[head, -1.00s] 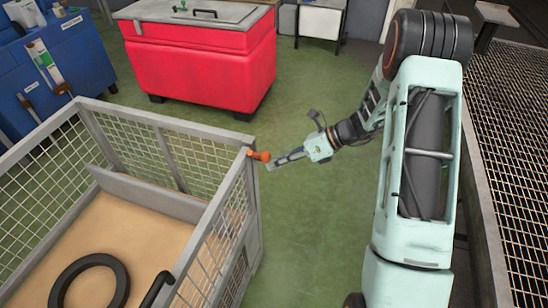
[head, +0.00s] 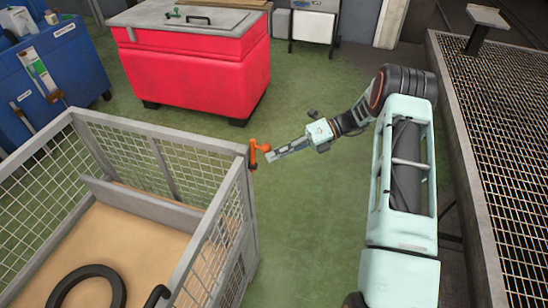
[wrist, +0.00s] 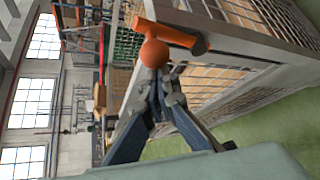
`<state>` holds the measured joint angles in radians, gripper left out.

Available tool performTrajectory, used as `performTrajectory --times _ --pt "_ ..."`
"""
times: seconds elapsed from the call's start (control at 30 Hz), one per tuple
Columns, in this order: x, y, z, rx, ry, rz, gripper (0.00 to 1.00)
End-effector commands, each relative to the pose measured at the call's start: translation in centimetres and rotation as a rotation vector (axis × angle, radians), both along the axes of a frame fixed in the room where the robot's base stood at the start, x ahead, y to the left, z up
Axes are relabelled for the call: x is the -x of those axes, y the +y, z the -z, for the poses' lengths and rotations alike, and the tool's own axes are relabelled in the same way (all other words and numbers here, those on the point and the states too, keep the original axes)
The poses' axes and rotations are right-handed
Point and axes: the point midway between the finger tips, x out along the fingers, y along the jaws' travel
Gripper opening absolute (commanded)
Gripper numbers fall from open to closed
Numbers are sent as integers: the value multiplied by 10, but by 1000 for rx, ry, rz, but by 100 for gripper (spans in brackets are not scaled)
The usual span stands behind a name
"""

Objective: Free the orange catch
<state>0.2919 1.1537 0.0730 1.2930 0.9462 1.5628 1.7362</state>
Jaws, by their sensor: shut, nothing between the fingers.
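The orange catch (head: 254,154) is on the corner post of a grey mesh cage, with a rounded knob toward my gripper. My gripper (head: 270,157) is just to its right in the head view, with shut, empty fingers. In the wrist view the catch (wrist: 172,36) shows as an orange bar with a round ball end. The fingertips of my gripper (wrist: 158,85) are together right below the ball. I cannot tell whether they touch it.
The mesh cage (head: 196,143) holds a black ring (head: 88,272) on a tan floor. A red chest (head: 190,75) stands behind, and a blue cabinet (head: 48,85) at the left. A grated platform (head: 500,130) is at the right. Green floor between is clear.

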Motion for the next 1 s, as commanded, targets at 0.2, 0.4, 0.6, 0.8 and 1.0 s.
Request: performTrajectory --times 0.2,0.4,0.6,0.8,1.0 --pt "-1 0 0 0 -1 0 0" --pt "-2 -1 0 -1 -1 1 0" --pt "-2 -1 0 -1 -3 1 0" --pt "0 -1 0 -1 -1 1 0" --pt "19 -2 8 -1 3 -2 0"
